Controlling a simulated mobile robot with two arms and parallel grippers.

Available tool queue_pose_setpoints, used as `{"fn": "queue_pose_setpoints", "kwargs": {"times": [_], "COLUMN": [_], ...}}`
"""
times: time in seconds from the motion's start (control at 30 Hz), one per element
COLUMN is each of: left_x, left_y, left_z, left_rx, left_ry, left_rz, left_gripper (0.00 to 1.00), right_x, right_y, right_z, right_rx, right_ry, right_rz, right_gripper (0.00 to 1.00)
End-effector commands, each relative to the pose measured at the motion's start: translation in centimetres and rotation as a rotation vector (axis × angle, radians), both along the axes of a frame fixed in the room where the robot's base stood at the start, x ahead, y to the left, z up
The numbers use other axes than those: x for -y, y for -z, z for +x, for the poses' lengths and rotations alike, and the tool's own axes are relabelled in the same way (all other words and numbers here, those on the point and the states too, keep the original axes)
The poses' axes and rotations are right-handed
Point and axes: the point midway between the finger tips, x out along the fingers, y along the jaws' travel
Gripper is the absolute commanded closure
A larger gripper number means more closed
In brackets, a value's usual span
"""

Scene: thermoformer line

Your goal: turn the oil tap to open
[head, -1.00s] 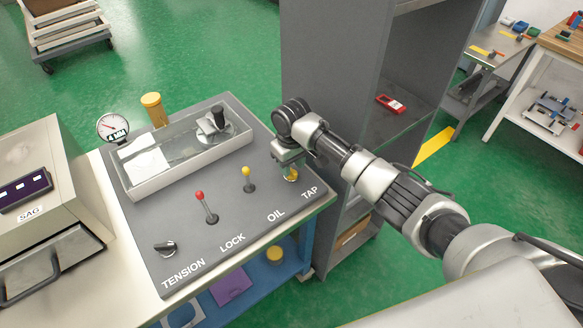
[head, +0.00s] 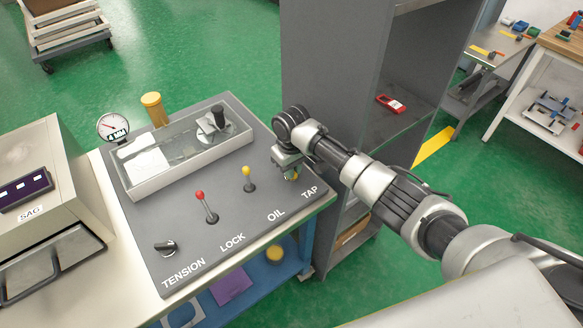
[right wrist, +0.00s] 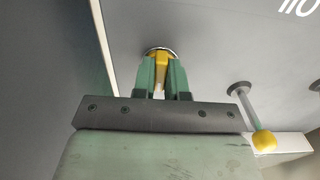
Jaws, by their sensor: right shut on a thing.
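The yellow tap handle (head: 295,175) stands on the grey control panel (head: 240,215) near its right corner, above the TAP label. In the right wrist view the handle (right wrist: 161,70) rises from a round metal collar on the panel. My right gripper (head: 289,172) is at the handle, and its two green fingers (right wrist: 161,82) are shut on it, one on each side. In the head view the gripper hides most of the handle. My left gripper is not in view.
A yellow-ball lever (head: 248,178), a red-ball lever (head: 203,205) and a black knob (head: 166,247) stand on the panel left of the gripper. A clear-topped box (head: 180,163) lies behind them. A grey shelf cabinet (head: 325,85) rises close behind my right gripper.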

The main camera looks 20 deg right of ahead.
Motion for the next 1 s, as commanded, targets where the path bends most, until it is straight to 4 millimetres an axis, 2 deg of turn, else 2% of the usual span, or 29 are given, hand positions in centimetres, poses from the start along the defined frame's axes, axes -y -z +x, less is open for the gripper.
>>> {"fn": "queue_pose_setpoints", "kwargs": {"times": [0.37,0.6,1.0], "left_x": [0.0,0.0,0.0], "left_y": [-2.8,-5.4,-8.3], "left_z": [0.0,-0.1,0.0], "left_rx": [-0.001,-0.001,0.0], "left_ry": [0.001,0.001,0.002], "left_rz": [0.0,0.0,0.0], "left_gripper": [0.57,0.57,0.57], "right_x": [-0.1,-0.1,-0.1], "right_y": [-0.5,-0.6,-0.4], "right_z": [0.0,0.0,0.0], "right_rx": [-0.003,-0.003,-0.001], "right_ry": [0.17,0.388,0.768], "right_rz": [0.001,0.002,0.001], "right_gripper": [1.0,1.0,1.0]}}
